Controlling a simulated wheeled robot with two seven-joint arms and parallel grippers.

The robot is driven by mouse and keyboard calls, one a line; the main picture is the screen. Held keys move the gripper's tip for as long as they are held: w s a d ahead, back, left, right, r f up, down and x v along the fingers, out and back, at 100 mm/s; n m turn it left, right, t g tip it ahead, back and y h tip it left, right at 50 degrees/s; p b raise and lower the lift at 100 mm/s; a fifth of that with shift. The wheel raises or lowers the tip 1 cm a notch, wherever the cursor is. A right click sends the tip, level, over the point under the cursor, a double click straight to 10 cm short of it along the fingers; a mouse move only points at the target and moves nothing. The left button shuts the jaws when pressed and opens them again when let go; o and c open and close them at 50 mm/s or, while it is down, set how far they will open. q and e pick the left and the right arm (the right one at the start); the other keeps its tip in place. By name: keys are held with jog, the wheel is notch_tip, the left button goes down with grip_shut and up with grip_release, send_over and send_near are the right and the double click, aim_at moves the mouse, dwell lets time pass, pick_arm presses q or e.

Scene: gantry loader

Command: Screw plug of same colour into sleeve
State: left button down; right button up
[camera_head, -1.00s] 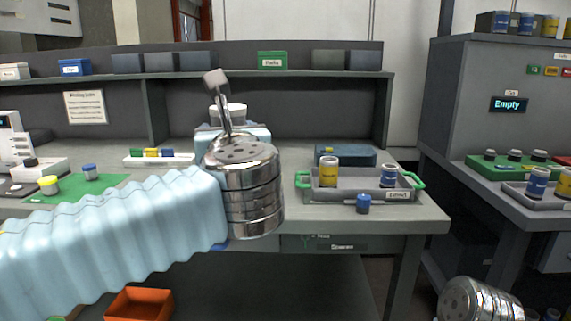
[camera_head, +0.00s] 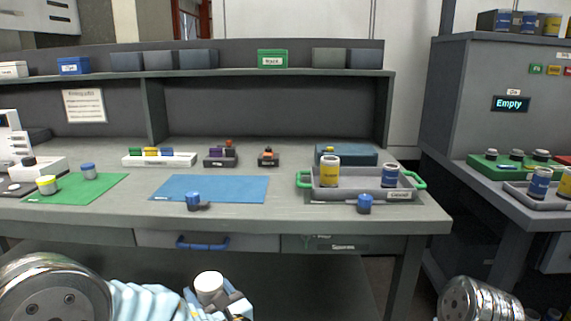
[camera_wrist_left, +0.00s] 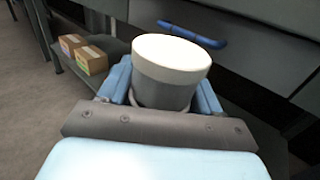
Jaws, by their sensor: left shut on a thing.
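My left gripper (camera_head: 215,300) is low in front of the bench, shut on a grey cylinder with a white top (camera_head: 209,287). The left wrist view shows this cylinder (camera_wrist_left: 172,70) upright between the blue fingers; its lower end is hidden. A small blue plug (camera_head: 193,199) with a dark part beside it lies at the front of the blue mat (camera_head: 235,187). Another blue plug (camera_head: 364,203) stands in front of the grey tray (camera_head: 345,194). The tray holds a yellow-banded sleeve (camera_head: 329,173) and a blue-banded sleeve (camera_head: 389,176). My right gripper is not in view.
A green mat (camera_head: 115,187) at left holds a yellow-topped piece (camera_head: 47,185) and a blue-topped piece (camera_head: 88,171). A white rack (camera_head: 160,160) and small dark blocks stand behind the blue mat. A blue drawer handle (camera_wrist_left: 193,36) is near the held cylinder.

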pick_arm(q)
jog(key=a+f+n+g+y, duration=0.1)
jog(key=a+f, duration=0.1)
jog(key=f, duration=0.8)
jog(key=a+f+n+g+y, duration=0.2)
jog(key=f, duration=0.8)
jog(key=shift+a+f, duration=0.15)
jog(key=shift+f, duration=0.1)
jog(key=w+d+f+m+t+h, duration=0.2)
jog(key=d+m+t+h, duration=0.4)
jog(key=d, duration=0.9)
jog(key=m+h, duration=0.2)
jog(key=h, duration=0.2)
jog(key=shift+d, duration=0.4)
jog(key=shift+f, duration=0.1)
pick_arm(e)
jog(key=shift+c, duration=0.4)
